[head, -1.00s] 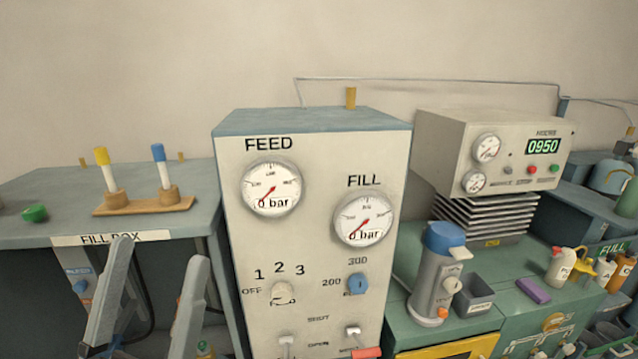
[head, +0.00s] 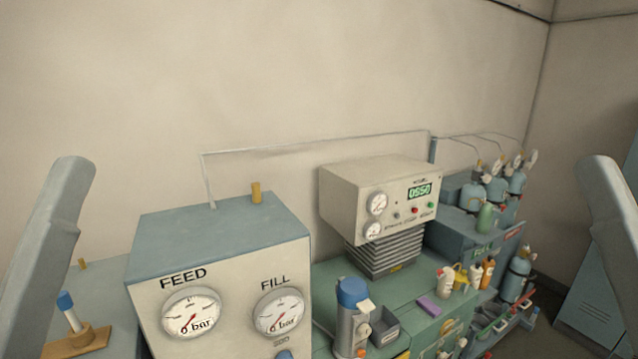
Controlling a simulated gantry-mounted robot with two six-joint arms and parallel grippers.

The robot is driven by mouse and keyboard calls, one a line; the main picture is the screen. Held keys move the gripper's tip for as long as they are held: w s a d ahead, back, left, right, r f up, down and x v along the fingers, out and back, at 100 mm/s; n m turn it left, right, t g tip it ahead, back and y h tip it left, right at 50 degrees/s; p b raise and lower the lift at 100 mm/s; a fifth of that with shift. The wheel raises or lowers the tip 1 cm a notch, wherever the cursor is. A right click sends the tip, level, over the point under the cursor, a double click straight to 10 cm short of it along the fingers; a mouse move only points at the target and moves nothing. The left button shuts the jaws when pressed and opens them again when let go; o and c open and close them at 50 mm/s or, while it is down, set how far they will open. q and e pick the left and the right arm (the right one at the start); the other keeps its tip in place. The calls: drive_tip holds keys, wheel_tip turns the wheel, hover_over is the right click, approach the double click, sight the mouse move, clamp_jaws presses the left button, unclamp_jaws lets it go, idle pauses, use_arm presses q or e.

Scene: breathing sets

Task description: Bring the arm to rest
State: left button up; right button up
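A grey upright part of my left arm (head: 48,235) stands at the left edge of the head view. A matching grey part of my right arm (head: 614,205) stands at the right edge. Both are apart from the equipment in the picture. No fingertips can be made out, so I do not see either gripper or anything held.
The panel box (head: 220,262) with FEED and FILL gauges stands at the front left. A wooden stand (head: 85,342) with a blue-capped tube is left of it. A gauge console (head: 345,205), a blue-topped grey device (head: 352,315) and bottles (head: 475,272) are further right. A locker (head: 597,280) stands far right.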

use_arm(q)
wheel_tip(320, 180, up, 20)
drive_tip(key=p, duration=1.6)
use_arm(e)
wheel_tip(320, 180, up, 20)
